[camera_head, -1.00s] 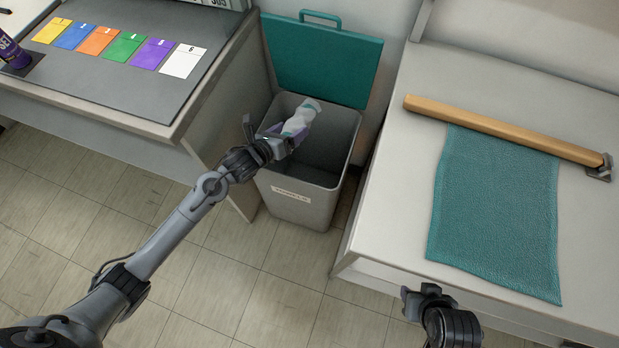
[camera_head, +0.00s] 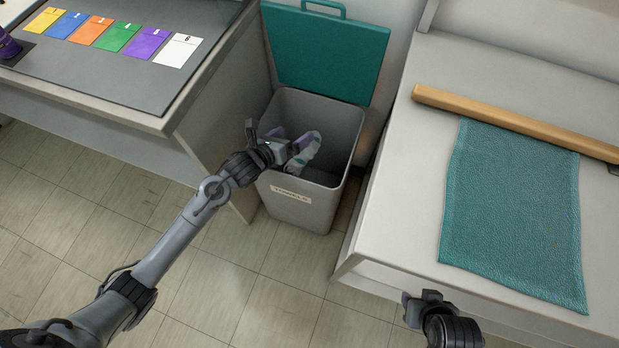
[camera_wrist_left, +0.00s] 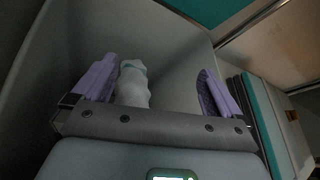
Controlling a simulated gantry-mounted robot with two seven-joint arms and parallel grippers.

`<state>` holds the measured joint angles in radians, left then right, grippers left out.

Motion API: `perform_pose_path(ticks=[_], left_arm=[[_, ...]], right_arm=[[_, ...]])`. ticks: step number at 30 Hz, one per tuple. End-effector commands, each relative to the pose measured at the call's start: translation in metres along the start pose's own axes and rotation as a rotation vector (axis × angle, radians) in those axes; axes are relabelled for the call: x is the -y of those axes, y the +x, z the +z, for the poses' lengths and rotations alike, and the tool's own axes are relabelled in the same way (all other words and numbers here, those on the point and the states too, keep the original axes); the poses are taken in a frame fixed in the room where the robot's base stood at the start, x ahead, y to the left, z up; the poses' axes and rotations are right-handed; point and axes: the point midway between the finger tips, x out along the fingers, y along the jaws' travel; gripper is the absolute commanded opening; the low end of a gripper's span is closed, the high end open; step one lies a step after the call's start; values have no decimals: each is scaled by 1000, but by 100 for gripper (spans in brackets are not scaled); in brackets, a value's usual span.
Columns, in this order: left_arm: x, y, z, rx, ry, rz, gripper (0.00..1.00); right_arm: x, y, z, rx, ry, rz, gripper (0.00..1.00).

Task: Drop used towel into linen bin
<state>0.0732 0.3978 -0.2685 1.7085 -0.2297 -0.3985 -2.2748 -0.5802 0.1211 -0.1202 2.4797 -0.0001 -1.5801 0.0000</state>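The used towel, a white roll with a teal band (camera_head: 305,153), is inside the mouth of the grey linen bin (camera_head: 345,120). My left gripper (camera_head: 290,142) is over the bin opening, its purple fingers spread apart. In the left wrist view the towel (camera_wrist_left: 133,84) shows between the fingers, nearer the left one, with a wide gap to the right one. Whether it still touches a finger I cannot tell. The bin's teal lid (camera_head: 325,50) stands open at the back. My right gripper (camera_head: 428,297) is by the right counter's front edge; its fingers are unclear.
A left desk (camera_head: 100,105) with several coloured cards stands close beside the bin. The floor in front is clear.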

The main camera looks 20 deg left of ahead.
Motion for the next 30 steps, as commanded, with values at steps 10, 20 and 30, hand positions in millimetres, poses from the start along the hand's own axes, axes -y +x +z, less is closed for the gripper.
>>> perform_pose_path(ticks=[10,20,30], left_arm=[[0,-6,0,-2,2,1,100],[1,-56,2,-4,3,1,100],[0,-101,1,-2,0,0,100]], right_arm=[[1,-4,-2,-2,6,-4,43],[0,-28,-10,-2,4,-3,43],[-3,-44,-14,-1,-4,3,43]])
